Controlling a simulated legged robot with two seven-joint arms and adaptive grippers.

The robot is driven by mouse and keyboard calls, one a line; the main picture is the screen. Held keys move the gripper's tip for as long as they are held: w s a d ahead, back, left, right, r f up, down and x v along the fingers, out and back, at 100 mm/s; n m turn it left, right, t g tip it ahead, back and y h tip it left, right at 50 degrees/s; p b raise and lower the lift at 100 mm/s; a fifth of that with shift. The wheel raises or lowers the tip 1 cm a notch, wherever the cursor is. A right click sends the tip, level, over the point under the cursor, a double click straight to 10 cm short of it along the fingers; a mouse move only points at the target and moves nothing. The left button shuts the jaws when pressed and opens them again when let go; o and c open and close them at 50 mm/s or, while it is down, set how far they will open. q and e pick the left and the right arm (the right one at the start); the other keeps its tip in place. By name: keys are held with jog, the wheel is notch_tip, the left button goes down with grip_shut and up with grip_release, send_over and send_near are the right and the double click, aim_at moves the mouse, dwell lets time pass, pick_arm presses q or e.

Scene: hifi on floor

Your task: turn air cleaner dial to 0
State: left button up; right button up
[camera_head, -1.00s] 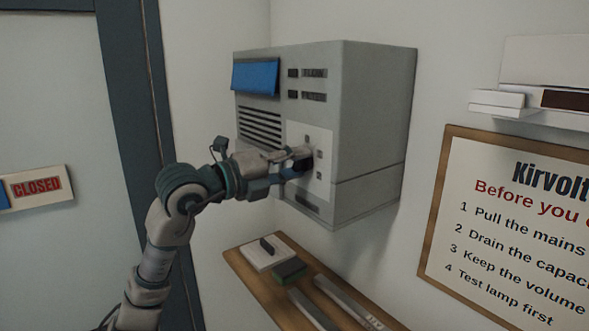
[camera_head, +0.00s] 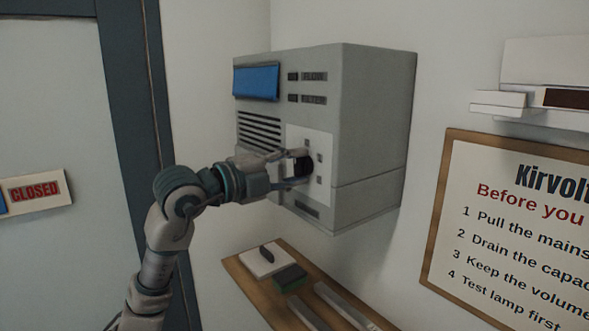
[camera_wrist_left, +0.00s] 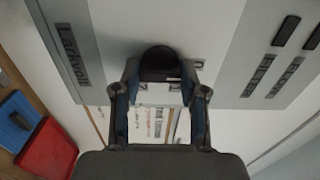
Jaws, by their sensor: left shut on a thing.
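The air cleaner (camera_head: 372,125) is a grey box on the wall, with a blue panel at its upper left and dark vent slots on its front. Its dial is a dark round knob (camera_wrist_left: 159,62) on a white plate (camera_head: 322,147); my gripper partly hides it in the head view. My left gripper (camera_head: 298,166) reaches in from the left and is shut on the dial. In the left wrist view the gripper's fingers (camera_wrist_left: 160,92) sit on both sides of the knob. The dial's markings are mostly hidden, so its setting cannot be read. My right gripper is not in view.
A wooden shelf (camera_head: 258,292) below the air cleaner holds a white pad (camera_head: 268,260), a green block (camera_head: 290,278) and long grey pieces. A framed sign (camera_head: 510,225) hangs at right below a white unit. A door with a CLOSED sign (camera_head: 36,192) is at left.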

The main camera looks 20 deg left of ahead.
pick_arm(q)
jog(key=shift+w+f, duration=0.15)
jog(key=shift+f, duration=0.15)
jog(key=o, duration=0.9)
jog(key=shift+o, duration=1.2)
jog(key=shift+w, duration=0.1)
jog(key=shift+w+a, duration=0.1)
jog(key=shift+a, duration=0.05)
jog(key=shift+r, duration=0.1)
jog(key=v, duration=1.2)
jog(key=shift+a, duration=0.25)
jog(key=shift+w+d, duration=0.1)
jog(key=shift+d, duration=0.1)
